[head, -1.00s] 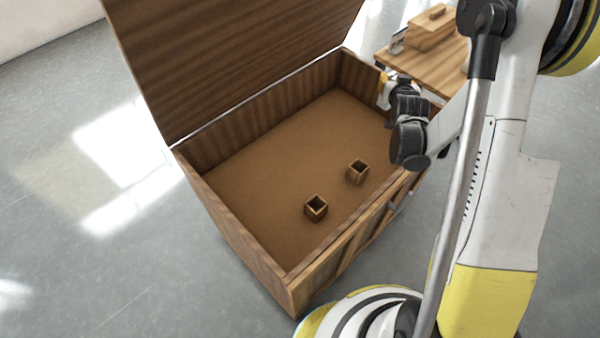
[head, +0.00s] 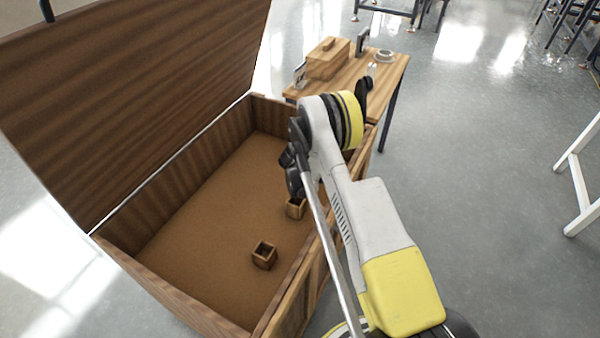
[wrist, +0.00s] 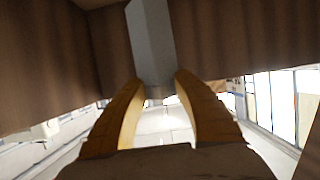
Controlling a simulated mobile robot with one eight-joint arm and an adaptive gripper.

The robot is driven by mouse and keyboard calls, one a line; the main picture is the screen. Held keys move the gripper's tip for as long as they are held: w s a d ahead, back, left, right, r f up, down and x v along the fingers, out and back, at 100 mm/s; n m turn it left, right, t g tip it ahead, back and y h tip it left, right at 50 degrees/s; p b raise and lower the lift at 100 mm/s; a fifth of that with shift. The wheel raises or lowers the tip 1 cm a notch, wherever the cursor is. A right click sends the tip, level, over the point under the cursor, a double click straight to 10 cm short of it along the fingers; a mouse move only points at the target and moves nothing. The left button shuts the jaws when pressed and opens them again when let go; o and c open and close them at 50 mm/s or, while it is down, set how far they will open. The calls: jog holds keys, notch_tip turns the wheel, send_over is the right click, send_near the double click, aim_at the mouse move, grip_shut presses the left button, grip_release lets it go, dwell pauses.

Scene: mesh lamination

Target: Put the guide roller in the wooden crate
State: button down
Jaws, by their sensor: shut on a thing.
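The wooden crate (head: 160,312) stands open in the head view, its lid (head: 130,100) raised at the back left. In the wrist view the two yellow fingers of my gripper (wrist: 157,92) are closed on a long grey piece (wrist: 151,40), which I take to be the guide roller. Brown wooden surfaces fill the upper part of that view around the grey piece. In the head view my arm's black wrist is over the right side of the crate. My fingers and the held piece are hidden there behind the arm.
Two small open wooden boxes, one in front (head: 264,255) and one partly behind my arm (head: 295,208), stand on the crate floor. A wooden table (head: 385,72) beyond the crate bears a lidded wooden box (head: 327,60). The crate's left floor is clear.

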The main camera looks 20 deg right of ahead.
jog(key=s+a+f+b, duration=0.3)
jog(key=a+f, duration=0.2)
jog(key=f, duration=0.2)
jog(key=shift+f+b, duration=0.25)
jog(key=shift+b, duration=0.15)
jog(key=shift+f, duration=0.1)
jog(key=c, duration=1.1)
grip_release()
